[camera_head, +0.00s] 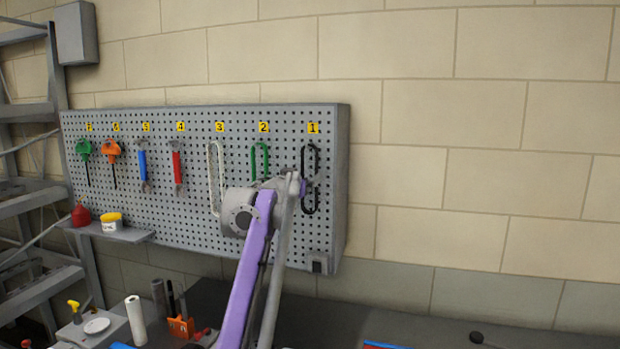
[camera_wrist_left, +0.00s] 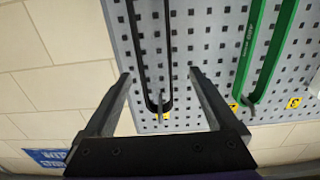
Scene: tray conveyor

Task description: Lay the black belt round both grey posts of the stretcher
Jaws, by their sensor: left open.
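The black belt (camera_head: 305,205) hangs as a long narrow loop from a hook under label 1 on the pegboard (camera_head: 335,200). It also shows in the left wrist view (camera_wrist_left: 140,60), where its strands lie between my fingers in the picture. My left gripper (camera_head: 304,182) is open in front of the belt and partly covers it in the head view. In the left wrist view its two fingers (camera_wrist_left: 159,76) are spread and hold nothing. I cannot tell if they touch the belt. The stretcher and its grey posts cannot be made out. My right gripper is out of view.
A green belt (camera_head: 254,160) and a white belt (camera_head: 211,180) hang to the left, then red and blue tools. A small shelf (camera_head: 130,236) holds a tub. The dark bench (camera_head: 340,315) below carries a paper roll (camera_head: 136,322). The wall at right is bare.

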